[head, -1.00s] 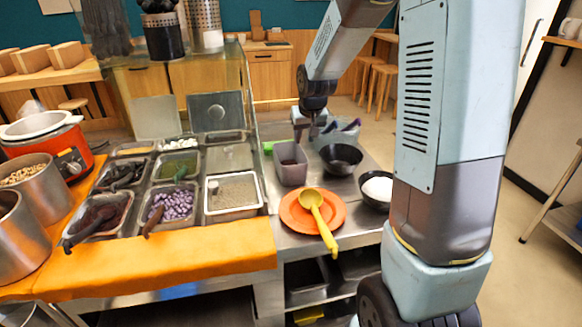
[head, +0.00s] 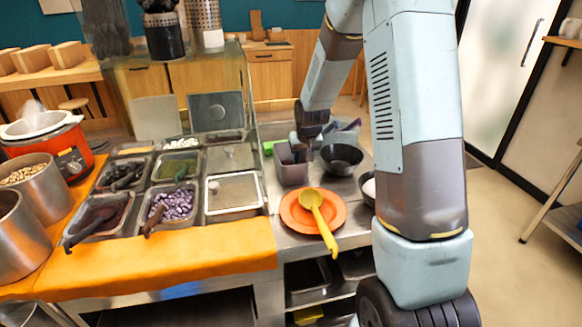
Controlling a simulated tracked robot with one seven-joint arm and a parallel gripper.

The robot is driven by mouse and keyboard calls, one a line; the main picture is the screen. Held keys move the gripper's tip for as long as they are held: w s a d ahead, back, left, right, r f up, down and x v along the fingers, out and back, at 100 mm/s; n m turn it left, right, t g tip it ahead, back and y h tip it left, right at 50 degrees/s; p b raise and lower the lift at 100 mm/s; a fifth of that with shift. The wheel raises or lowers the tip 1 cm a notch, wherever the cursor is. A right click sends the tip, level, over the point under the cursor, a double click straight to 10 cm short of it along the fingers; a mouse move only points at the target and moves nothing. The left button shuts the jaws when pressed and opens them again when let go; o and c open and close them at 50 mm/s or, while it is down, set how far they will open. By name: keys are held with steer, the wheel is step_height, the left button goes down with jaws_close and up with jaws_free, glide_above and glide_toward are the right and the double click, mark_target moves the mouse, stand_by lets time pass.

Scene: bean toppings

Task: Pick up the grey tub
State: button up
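The grey tub (head: 292,174) is a tall, square-sided container on the steel counter, behind the orange plate. It stands upright and has dark contents inside. My gripper (head: 302,150) points down at the tub's rim, toward its right side. The two fingers look spread apart, one over the tub's opening and the other near its right wall. I cannot tell whether either finger touches the tub.
A black bowl (head: 342,157) stands close to the tub's right. An orange plate (head: 291,214) with a yellow ladle (head: 318,214) lies in front. Steel topping pans (head: 236,207) are to the left.

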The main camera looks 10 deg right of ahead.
steer(key=shift+w+f, duration=0.1)
steer(key=shift+f, duration=0.2)
steer(key=shift+f, duration=0.2)
stand_by(0.5)
jaws_close()
stand_by(0.4)
